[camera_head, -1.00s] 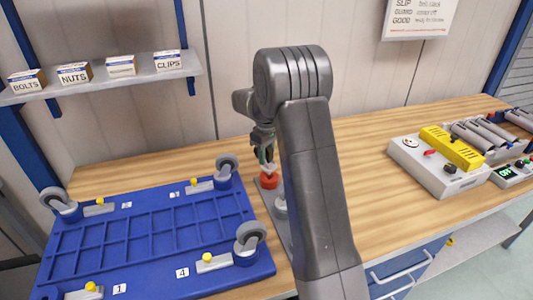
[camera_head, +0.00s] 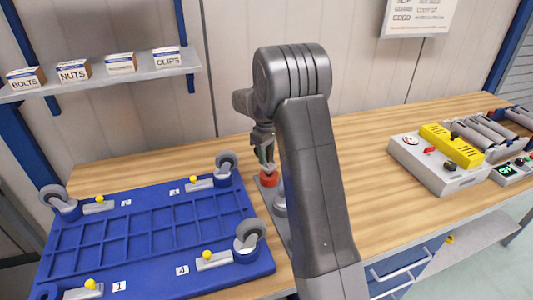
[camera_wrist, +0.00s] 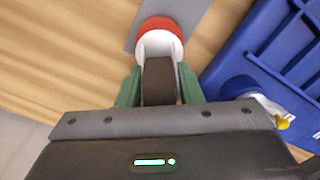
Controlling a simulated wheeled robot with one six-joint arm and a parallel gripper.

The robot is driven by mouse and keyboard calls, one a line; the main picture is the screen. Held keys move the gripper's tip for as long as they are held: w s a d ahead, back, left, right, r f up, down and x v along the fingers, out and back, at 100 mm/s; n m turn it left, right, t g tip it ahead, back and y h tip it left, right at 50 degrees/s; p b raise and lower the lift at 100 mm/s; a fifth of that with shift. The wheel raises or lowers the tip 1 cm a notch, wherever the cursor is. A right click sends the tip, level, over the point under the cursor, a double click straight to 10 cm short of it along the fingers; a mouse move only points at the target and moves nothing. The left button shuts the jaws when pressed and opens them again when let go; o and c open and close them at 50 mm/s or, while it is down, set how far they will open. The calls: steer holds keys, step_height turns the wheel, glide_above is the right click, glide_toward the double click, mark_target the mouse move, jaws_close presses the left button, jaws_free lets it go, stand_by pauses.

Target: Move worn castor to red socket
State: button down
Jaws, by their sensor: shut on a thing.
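My gripper (camera_wrist: 158,90) has green fingers shut on the worn castor (camera_wrist: 159,80), which shows a dark brown wheel in a white fork. The fork's far end meets the red socket (camera_wrist: 161,25) in the wrist view. I cannot tell whether the stem is fully inside. In the head view my gripper (camera_head: 265,160) is right above the red socket (camera_head: 268,180), and the castor is mostly hidden there by the fingers and my arm. The socket stands on a grey plate (camera_head: 276,222) right of the blue base.
A blue platform (camera_head: 150,240) with grey-wheeled castors and yellow-knobbed latches at its corners lies left. A grey socket or post (camera_head: 280,203) stands in front of the red one, partly behind my arm. A grey box with a yellow bar (camera_head: 452,148) sits right. The wooden bench between is clear.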

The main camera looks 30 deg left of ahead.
steer(key=shift+f+b, duration=0.65)
steer(key=shift+f, duration=0.55)
steer(key=shift+f, duration=0.25)
steer(key=c, duration=0.9)
jaws_free()
step_height(320, 180, up, 14)
steer(key=shift+f+b, duration=0.1)
steer(key=shift+b, duration=0.55)
steer(key=shift+f, duration=0.1)
step_height(320, 180, down, 14)
steer(key=shift+r+p, duration=0.2)
steer(key=shift+p, duration=0.4)
steer(key=shift+r, duration=0.1)
